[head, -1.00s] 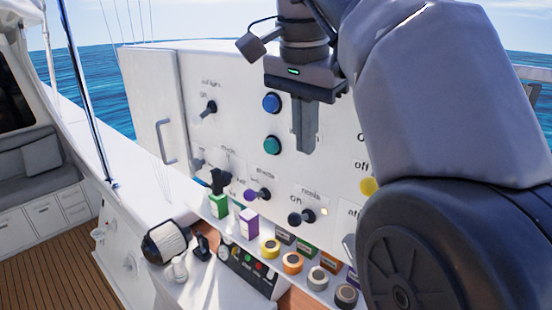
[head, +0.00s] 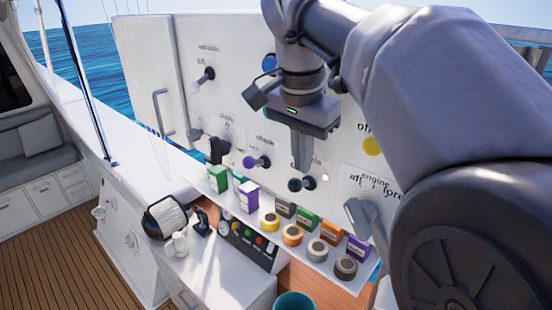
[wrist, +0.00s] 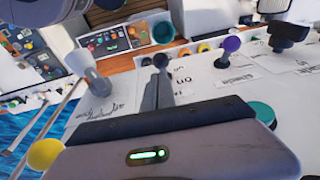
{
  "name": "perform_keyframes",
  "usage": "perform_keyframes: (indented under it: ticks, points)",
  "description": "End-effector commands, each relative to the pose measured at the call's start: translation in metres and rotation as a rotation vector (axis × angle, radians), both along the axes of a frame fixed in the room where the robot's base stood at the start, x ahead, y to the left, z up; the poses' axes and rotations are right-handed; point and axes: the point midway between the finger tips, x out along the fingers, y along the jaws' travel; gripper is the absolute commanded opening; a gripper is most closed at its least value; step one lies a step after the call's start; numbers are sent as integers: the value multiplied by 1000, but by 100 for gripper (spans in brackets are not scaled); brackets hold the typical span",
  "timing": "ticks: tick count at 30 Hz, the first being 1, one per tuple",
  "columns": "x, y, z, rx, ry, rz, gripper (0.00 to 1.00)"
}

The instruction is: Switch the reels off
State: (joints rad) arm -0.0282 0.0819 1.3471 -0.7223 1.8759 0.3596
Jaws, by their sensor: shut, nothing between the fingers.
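The reels switch (head: 296,184) is a black round knob on a short stem on the white panel, and it points left. Its label is mostly hidden behind my gripper in the head view. A small pale lit lamp (head: 326,178) is just right of it. In the wrist view the black knob (wrist: 161,60) stands just beyond my fingertips, near the printed word "on". My gripper (head: 303,166) is shut and empty, pointing down just above the switch. In the wrist view its fingers (wrist: 157,88) overlap the knob's stem; I cannot tell whether they touch.
A purple knob (head: 250,162) and a black cradle switch (head: 217,150) are to the left. A yellow button (head: 372,146) and a grey engine lever (head: 355,214) are to the right. A shelf below holds small boxes and tape rolls (head: 292,235). A blue button (head: 269,63) is above.

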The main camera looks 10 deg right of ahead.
Motion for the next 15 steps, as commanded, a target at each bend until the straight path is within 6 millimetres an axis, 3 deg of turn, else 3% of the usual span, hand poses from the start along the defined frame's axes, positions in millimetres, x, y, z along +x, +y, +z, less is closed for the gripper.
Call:
perform_keyframes:
  ticks: [6,15]
  points:
    - [0,5,-15,0,-1,2,0]
    - [0,6,-16,0,0,1,0]
